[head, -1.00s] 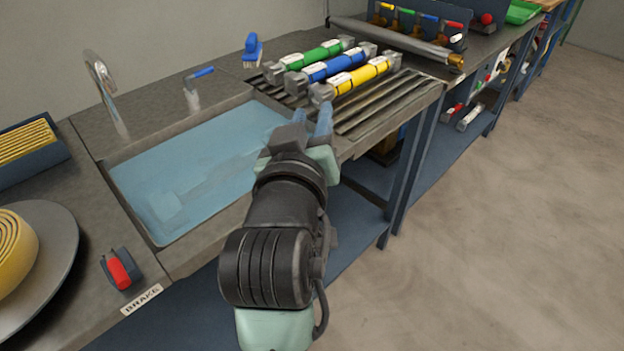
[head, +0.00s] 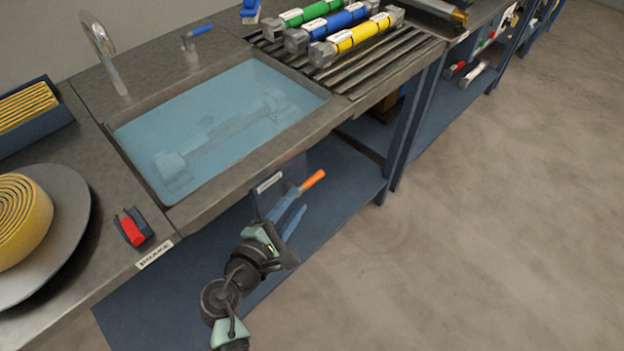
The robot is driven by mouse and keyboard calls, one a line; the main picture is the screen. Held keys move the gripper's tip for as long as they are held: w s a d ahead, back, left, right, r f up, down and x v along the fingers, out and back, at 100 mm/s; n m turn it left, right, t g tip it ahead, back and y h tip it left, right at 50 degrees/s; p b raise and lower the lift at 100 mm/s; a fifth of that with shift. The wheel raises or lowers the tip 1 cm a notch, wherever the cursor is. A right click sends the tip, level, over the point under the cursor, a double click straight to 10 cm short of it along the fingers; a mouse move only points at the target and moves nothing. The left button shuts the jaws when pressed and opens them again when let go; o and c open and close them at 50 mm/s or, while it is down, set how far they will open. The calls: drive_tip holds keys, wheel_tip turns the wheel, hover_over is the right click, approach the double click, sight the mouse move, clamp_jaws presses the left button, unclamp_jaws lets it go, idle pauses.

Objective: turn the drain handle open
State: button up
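The orange drain handle (head: 313,180) sticks out below the front of the sink, beside a panel with a small white label (head: 269,183). My gripper (head: 301,199) is below the sink's front edge, with its two blue fingers apart. The upper finger reaches close to the handle's near end and overlaps it in the picture. I cannot tell whether they touch. The inner part of the handle is hidden. The sink (head: 147,205) is full of bluish water, and a grey cylinder-like part (head: 215,135) lies under the water.
A tap (head: 105,50) and a blue lever (head: 202,30) stand behind the sink. Green, blue and yellow cylinders (head: 357,35) lie on the slatted rack at right. A red brake switch (head: 132,228) sits at left. A blue shelf (head: 150,305) runs below; the floor at right is clear.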

sight(307, 187)
drive_tip(key=b+x, duration=0.1)
drive_tip(key=x, duration=0.7)
drive_tip(key=shift+w+d, duration=0.2)
drive_tip(key=shift+w, duration=0.1)
clamp_jaws()
idle(1.0)
